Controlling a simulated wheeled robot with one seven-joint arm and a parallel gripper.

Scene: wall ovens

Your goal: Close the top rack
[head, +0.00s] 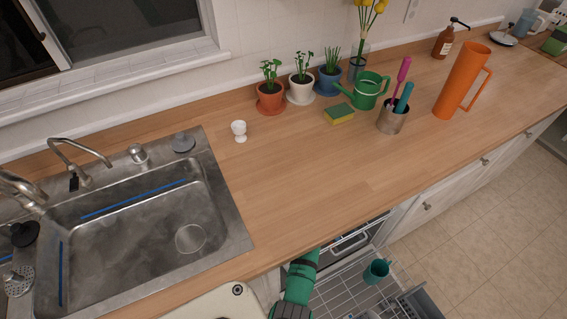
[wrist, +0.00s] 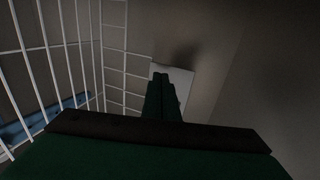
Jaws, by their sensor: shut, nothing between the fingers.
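The dishwasher under the counter is open. A wire rack (head: 335,292) extends out of it, with a teal cup (head: 377,270) and a grey cutlery basket (head: 418,304). A second rack front with a pale handle (head: 350,242) shows higher up, close under the counter edge and mostly inside; I take this for the top rack. My green arm reaches to the counter edge at its left side, and the fingertips are hidden in the head view. In the wrist view my gripper (wrist: 160,77) is shut and empty. White rack wires (wrist: 113,60) stand to its left; I cannot tell whether they touch.
The wooden counter (head: 300,190) overhangs the dishwasher opening. A steel sink (head: 140,230) lies at left. White cabinet fronts (head: 440,198) stand to the right, with clear tiled floor (head: 480,240) before them. In the wrist view, a grey wall (wrist: 270,80) is at right.

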